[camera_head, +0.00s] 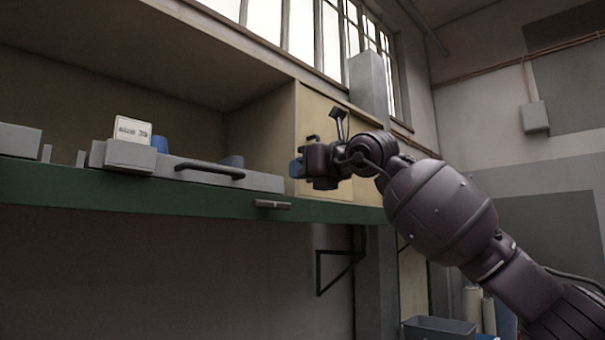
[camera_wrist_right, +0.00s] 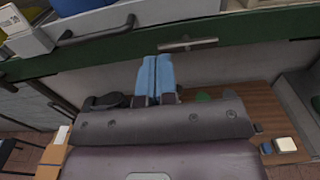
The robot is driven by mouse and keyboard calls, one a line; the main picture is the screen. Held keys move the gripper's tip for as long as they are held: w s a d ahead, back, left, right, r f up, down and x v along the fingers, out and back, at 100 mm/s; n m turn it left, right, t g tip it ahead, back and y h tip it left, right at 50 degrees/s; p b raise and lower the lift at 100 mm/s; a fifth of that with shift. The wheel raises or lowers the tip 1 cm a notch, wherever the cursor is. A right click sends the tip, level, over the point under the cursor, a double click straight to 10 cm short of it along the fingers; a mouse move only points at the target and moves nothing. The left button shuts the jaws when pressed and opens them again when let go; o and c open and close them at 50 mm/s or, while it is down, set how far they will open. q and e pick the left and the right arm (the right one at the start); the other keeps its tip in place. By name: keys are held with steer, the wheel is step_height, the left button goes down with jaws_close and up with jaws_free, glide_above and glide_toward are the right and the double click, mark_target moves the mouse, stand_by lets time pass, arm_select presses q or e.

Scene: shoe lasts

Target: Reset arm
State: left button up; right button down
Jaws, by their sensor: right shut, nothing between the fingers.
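My right gripper (camera_head: 297,168) is raised in front of the green-edged shelf in the head view, its blue fingertips pointing left. In the right wrist view my right gripper (camera_wrist_right: 158,74) shows its two blue fingers pressed together with nothing between them. The fingertips appear just below the shelf's green edge (camera_wrist_right: 115,50) in that view. My left gripper is not in view.
A grey tray (camera_head: 262,182) with a dark handle stands on the shelf, with a size card (camera_head: 132,130) at its left end. A small metal pull (camera_head: 272,205) sits on the green edge. A wooden surface (camera_wrist_right: 262,97) lies lower down in the wrist view.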

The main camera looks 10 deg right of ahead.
steer(key=shift+s+d, duration=0.2)
steer(key=shift+s, duration=0.1)
stand_by(0.4)
